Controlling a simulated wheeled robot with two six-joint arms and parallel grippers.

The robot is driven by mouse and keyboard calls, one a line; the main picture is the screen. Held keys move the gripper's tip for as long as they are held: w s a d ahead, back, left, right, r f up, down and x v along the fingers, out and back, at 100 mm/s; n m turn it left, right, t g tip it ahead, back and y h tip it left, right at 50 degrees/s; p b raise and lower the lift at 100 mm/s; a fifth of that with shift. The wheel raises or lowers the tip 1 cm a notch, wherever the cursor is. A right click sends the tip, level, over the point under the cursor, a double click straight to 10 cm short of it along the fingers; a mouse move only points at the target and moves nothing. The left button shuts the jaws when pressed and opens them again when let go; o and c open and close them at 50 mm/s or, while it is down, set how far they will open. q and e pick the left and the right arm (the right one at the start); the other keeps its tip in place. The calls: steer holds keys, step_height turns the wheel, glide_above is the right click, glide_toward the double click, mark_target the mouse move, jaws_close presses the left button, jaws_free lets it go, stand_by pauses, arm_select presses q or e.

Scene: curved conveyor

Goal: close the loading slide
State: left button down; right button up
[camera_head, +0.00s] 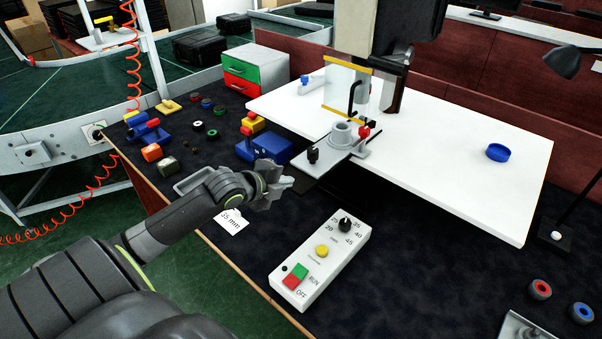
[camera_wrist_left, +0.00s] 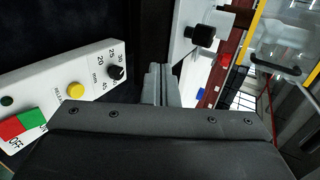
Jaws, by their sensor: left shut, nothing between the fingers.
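The loading slide (camera_head: 340,148) is a grey plate with a round metal holder on it. It sticks out past the front edge of the white machine table. Its black knob (camera_head: 313,155) stands at the front end and also shows in the left wrist view (camera_wrist_left: 202,36). My left gripper (camera_head: 285,181) is shut and empty, low in front of the slide and a little to the left of the knob, with a gap between. Its closed fingers (camera_wrist_left: 160,85) show in the left wrist view. My right gripper is not seen.
A control box (camera_head: 320,258) with dial and buttons lies in front of the gripper. A clear guard (camera_head: 345,88) is above the slide. The dark bench between is mostly clear.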

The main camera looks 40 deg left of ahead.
arm_select(q)
steer(key=p, duration=0.2)
glide_toward(325, 159)
steer(key=shift+s+f, duration=0.45)
steer(key=shift+f, duration=0.4)
steer(key=shift+s+f, duration=0.5)
steer(key=shift+f, duration=0.35)
steer(key=shift+w+d+b, duration=0.1)
steer(key=shift+w+b, duration=0.1)
steer(key=shift+b, duration=0.15)
steer(key=w+b, duration=0.1)
steer(key=w, duration=0.1)
steer(key=w+b, duration=0.2)
steer(key=w, duration=0.1)
steer(key=w+b, duration=0.2)
steer(key=w, duration=0.1)
steer(key=shift+d+f, duration=0.2)
steer(key=shift+d, duration=0.05)
steer(key=shift+w+r, duration=0.15)
steer(key=shift+w, duration=0.25)
steer(key=shift+r, duration=0.1)
steer(key=shift+s+d, duration=0.1)
